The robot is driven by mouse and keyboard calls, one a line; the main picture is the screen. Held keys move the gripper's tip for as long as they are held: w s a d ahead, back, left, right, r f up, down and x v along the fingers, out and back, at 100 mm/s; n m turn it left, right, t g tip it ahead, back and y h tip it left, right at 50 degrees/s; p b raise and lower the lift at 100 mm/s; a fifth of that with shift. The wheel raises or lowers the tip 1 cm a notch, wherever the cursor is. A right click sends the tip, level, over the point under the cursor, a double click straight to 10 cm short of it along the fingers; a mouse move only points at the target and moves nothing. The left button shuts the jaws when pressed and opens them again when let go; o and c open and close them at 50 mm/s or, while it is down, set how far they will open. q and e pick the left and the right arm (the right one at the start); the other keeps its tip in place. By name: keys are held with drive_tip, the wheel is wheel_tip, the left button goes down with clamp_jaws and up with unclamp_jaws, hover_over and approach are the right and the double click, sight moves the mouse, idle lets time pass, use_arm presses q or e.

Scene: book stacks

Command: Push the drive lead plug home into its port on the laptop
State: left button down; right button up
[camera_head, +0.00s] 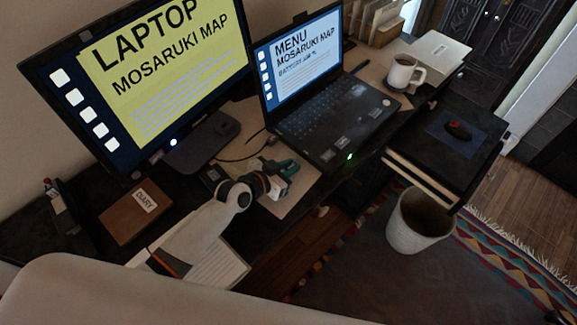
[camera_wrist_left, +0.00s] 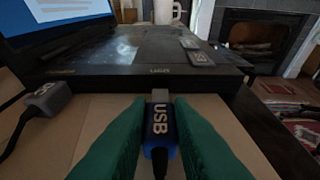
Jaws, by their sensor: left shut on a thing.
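The open laptop (camera_head: 335,115) stands on the desk with its screen lit. My left gripper (camera_head: 287,168), with green fingers, is beside the laptop's near left side. In the left wrist view the fingers (camera_wrist_left: 160,130) are shut on a dark blue plug (camera_wrist_left: 159,125) marked USB. Its metal tip points straight at the laptop's side edge (camera_wrist_left: 120,78), below a small USB label there. The tip still shows and is close to the edge; the port is hidden, and I cannot tell whether the tip is touching or partly in. My right gripper is not in view.
A second grey USB plug (camera_wrist_left: 45,98) with a black cable lies left of the fingers. A monitor (camera_head: 160,75), a brown diary (camera_head: 135,210) and papers (camera_head: 215,265) are on the desk. A mug (camera_head: 402,72) stands behind the laptop. A bin (camera_head: 418,225) stands on the floor.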

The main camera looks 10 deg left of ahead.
sight(297, 162)
use_arm(q)
drive_tip(key=shift+w+d+b, duration=0.2)
drive_tip(key=shift+w+d, duration=0.25)
drive_tip(key=shift+w, duration=0.25)
drive_tip(key=shift+w+d+b, duration=0.15)
drive_tip(key=shift+w+d, duration=0.25)
drive_tip(key=shift+w, duration=0.3)
idle(0.3)
drive_tip(key=c, duration=1.2)
unclamp_jaws()
drive_tip(key=v, duration=1.2)
drive_tip(key=shift+s, duration=0.1)
